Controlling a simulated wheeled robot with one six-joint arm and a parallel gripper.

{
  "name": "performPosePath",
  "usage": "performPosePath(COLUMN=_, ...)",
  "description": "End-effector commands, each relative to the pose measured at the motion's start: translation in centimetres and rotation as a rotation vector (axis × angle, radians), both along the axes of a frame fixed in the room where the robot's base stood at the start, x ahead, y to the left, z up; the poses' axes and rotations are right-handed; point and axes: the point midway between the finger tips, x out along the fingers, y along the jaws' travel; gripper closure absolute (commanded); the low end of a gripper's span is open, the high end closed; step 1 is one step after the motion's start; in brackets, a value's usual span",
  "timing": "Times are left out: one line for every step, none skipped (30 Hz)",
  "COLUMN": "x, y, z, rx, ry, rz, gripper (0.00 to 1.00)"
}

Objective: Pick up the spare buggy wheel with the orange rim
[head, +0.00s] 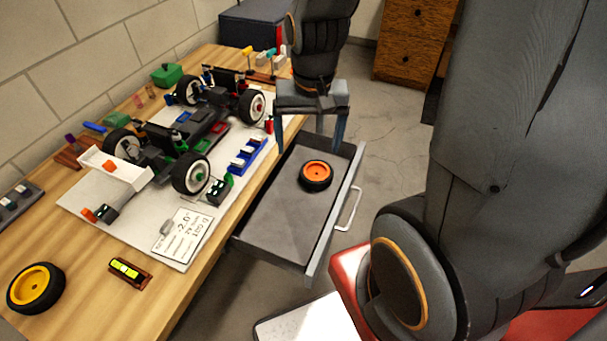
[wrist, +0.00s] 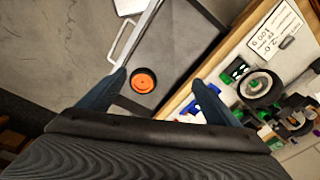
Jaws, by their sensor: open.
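The spare buggy wheel with the orange rim (head: 316,175) lies flat in the open grey drawer (head: 275,225), towards its far end. It has a black tyre. It also shows in the wrist view (wrist: 143,81), between the fingertips in the picture but farther away than they are. My gripper (head: 308,138) is open and empty, fingers pointing down, above the far end of the drawer. In the wrist view my gripper's two fingers (wrist: 160,80) stand wide apart, with nothing between them.
The drawer's handle (head: 350,208) faces right. A buggy chassis (head: 200,130) with white-rimmed wheels stands on the wooden bench (head: 120,310) at left. A yellow-rimmed wheel (head: 36,288) lies on the bench near the front. A blue rack (head: 247,158) sits near the bench edge beside the drawer.

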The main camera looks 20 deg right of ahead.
Motion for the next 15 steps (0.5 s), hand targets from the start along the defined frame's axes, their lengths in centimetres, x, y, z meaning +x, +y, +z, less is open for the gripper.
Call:
performPosePath(x=1.3, y=-0.4, z=-1.7, rx=0.009, ry=0.011, rz=-0.110, gripper=0.06)
performPosePath(x=2.1, y=-0.7, z=-2.5, rx=0.015, ry=0.014, rz=-0.187, gripper=0.01)
performPosePath(x=3.2, y=-1.1, z=-3.7, rx=0.024, ry=0.020, rz=-0.297, gripper=0.00)
performPosePath(x=3.9, y=-1.4, z=-4.5, rx=0.030, ry=0.024, rz=-0.382, gripper=0.00)
performPosePath(x=4.7, y=-1.7, z=-5.4, rx=0.035, ry=0.028, rz=-0.464, gripper=0.00)
performPosePath(x=5.7, y=-2.1, z=-6.6, rx=0.043, ry=0.033, rz=-0.576, gripper=0.00)
performPosePath(x=6.4, y=-2.5, z=-7.6, rx=0.047, ry=0.037, rz=-0.660, gripper=0.00)
performPosePath(x=7.1, y=-2.9, z=-8.5, rx=0.052, ry=0.040, rz=-0.744, gripper=0.00)
performPosePath(x=8.1, y=-3.4, z=-9.8, rx=0.058, ry=0.044, rz=-0.857, gripper=0.00)
performPosePath(x=8.7, y=-3.8, z=-10.8, rx=0.062, ry=0.046, rz=-0.942, gripper=0.00)
performPosePath(x=9.4, y=-4.3, z=-11.8, rx=0.066, ry=0.048, rz=-1.026, gripper=0.00)
performPosePath(x=10.2, y=-4.9, z=-13.1, rx=0.071, ry=0.052, rz=-1.139, gripper=0.00)
performPosePath(x=10.7, y=-5.4, z=-14.1, rx=0.074, ry=0.054, rz=-1.219, gripper=0.00)
performPosePath(x=11.3, y=-5.8, z=-15.1, rx=0.077, ry=0.056, rz=-1.297, gripper=0.00)
performPosePath(x=11.9, y=-6.4, z=-16.3, rx=0.080, ry=0.058, rz=-1.395, gripper=0.00)
